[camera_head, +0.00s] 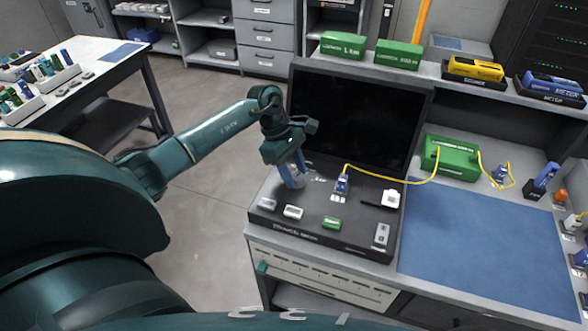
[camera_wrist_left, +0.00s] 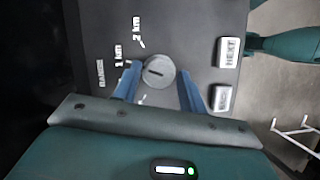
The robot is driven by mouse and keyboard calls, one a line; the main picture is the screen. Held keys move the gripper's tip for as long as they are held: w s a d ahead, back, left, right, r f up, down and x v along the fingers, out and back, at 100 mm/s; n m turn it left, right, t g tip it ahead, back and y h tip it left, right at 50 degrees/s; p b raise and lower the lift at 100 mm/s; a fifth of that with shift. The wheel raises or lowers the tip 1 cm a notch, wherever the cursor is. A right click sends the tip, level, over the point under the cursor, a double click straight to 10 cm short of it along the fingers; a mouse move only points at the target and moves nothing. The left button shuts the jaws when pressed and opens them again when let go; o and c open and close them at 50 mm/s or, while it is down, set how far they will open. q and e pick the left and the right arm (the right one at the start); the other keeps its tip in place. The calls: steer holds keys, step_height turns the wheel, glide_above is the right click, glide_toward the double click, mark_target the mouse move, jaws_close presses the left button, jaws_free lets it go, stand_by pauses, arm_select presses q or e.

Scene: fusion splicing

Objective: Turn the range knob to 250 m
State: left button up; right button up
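The range knob (camera_wrist_left: 159,72) is a round grey dial with a dark slot, on the dark panel of the instrument (camera_head: 300,222). In the left wrist view the printed labels "RANGE", "1 km" (camera_wrist_left: 119,56) and "2 km" (camera_wrist_left: 137,30) stand beside it. Another mark is partly hidden by a finger, and I see no readable 250 m label. My left gripper (camera_head: 293,179) points down at the panel, its blue fingers (camera_wrist_left: 159,82) on either side of the knob. It looks open; I cannot tell whether the fingers touch the knob. In the head view the gripper hides the knob.
The instrument's dark screen (camera_head: 345,115) stands behind the panel. A "NEXT" button (camera_wrist_left: 229,52) is near the knob. A yellow cable (camera_head: 390,178) runs from a blue connector (camera_head: 342,184) to a green box (camera_head: 452,157). A blue mat (camera_head: 490,240) lies clear at right.

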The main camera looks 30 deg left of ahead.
arm_select(q)
steer(key=c, duration=0.7)
steer(key=n+t, duration=0.1)
steer(key=n, duration=0.2)
steer(key=shift+s+n+b, duration=0.15)
steer(key=shift+n+b, duration=0.15)
steer(key=shift+b, duration=0.05)
steer(key=n+t+y, duration=0.1)
steer(key=n+t, duration=0.1)
steer(key=n, duration=0.2)
steer(key=shift+s+n, duration=0.15)
steer(key=shift+n, duration=0.15)
steer(key=n, duration=0.2)
steer(key=n+t+y, duration=0.1)
steer(key=n, duration=0.1)
steer(key=shift+d+y+b, duration=0.2)
steer(key=shift+y+b, duration=0.1)
steer(key=shift+b, duration=0.1)
steer(key=shift+s+d+n+y+b, duration=0.1)
steer(key=shift+n+y+b, duration=0.45)
steer(key=shift+n, duration=1.25)
steer(key=o, duration=1)
